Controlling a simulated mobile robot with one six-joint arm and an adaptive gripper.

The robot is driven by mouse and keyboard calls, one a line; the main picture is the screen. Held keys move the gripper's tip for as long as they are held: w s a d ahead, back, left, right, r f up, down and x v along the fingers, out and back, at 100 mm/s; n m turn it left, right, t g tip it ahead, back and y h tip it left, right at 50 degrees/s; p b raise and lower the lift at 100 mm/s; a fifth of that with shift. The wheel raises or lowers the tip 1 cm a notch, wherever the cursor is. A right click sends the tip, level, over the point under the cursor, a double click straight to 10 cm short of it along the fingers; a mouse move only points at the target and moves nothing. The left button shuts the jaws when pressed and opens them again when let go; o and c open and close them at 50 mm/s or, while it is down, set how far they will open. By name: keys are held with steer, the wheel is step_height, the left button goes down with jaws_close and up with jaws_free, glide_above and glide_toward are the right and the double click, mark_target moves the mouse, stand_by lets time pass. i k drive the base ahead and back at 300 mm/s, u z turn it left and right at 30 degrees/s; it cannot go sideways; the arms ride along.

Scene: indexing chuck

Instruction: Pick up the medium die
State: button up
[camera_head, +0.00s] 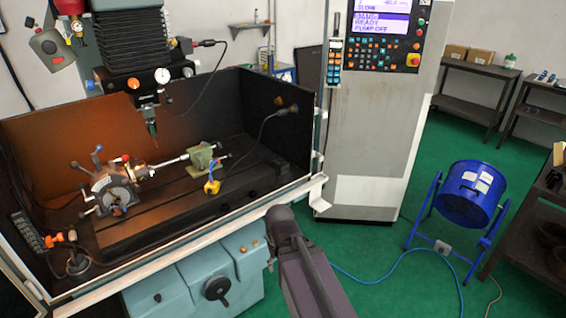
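I cannot make out any die in this view, so the medium die is not identified. Part of my arm, a dark rounded joint with a grey link, rises from the bottom edge at the centre. My gripper is not visible. The indexing chuck (116,192) sits on the left of the dark machine bed (175,205), with a rod running right from it towards a green tailstock-like block (202,158). A small yellow item (211,187) is in front of that block.
A machine spindle (150,125) hangs over the bed inside dark walls. A control cabinet (375,130) stands at centre right. A blue drum fan (472,192) and dark tables (478,85) stand on the right. Hoses cross the green floor (400,255), otherwise open between machine and fan.

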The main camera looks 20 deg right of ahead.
mark_target(279, 165)
steer(key=i, duration=1.3)
steer(key=u, duration=0.05)
